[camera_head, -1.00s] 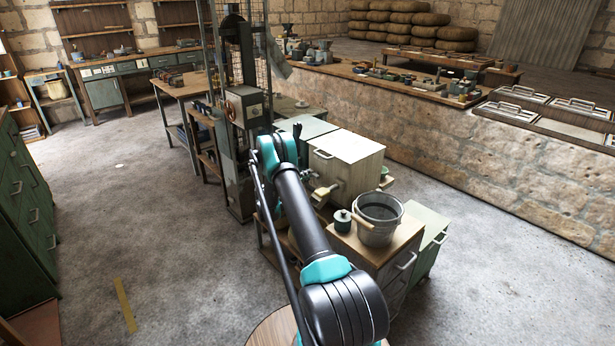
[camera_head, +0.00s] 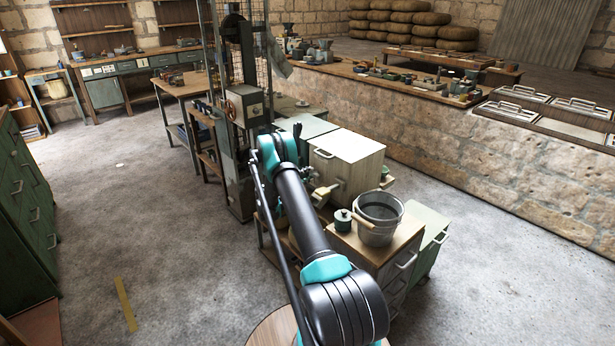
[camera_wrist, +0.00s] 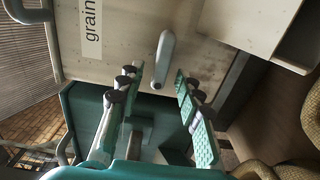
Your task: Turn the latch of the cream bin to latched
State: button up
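The cream bin (camera_head: 345,165) stands beyond my arm in the head view, with a pale flat lid. In the wrist view its cream front (camera_wrist: 115,45) carries a "grain" label (camera_wrist: 91,25). The latch (camera_wrist: 164,58) is a pale grey elongated lever on this front, lying nearly lengthwise in the wrist picture with a slight tilt. My gripper (camera_wrist: 157,78) is open, its teal-padded fingers apart on either side of the latch's near end. I cannot tell whether either finger touches it. My arm hides much of the gripper in the head view.
A metal bucket (camera_head: 379,217) and a small green pot (camera_head: 342,220) stand on a wooden-topped cabinet right of my arm. A green-grey box (camera_head: 303,129) adjoins the cream bin. The floor (camera_head: 150,210) at left is open.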

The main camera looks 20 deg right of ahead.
jog(key=shift+a, duration=0.15)
jog(key=v, duration=1.1)
jog(key=shift+s+a, duration=0.15)
jog(key=shift+a, duration=0.2)
jog(key=s+r+m+g+y, duration=0.2)
jog(key=s+r+y, duration=0.7)
jog(key=s+r, duration=0.7)
jog(key=s+a+f+y, duration=0.1)
jog(key=s+a, duration=0.3)
jog(key=s, duration=0.7)
jog(key=s+a+f+m+y, duration=0.1)
jog(key=s+a+y, duration=0.3)
jog(key=s, duration=0.7)
jog(key=s+a+f+m+y, duration=0.1)
jog(key=s+a+y, duration=0.2)
jog(key=s, duration=0.7)
jog(key=shift+s+a+f, duration=0.2)
jog(key=shift+s+a, duration=0.2)
jog(key=shift+a, duration=0.4)
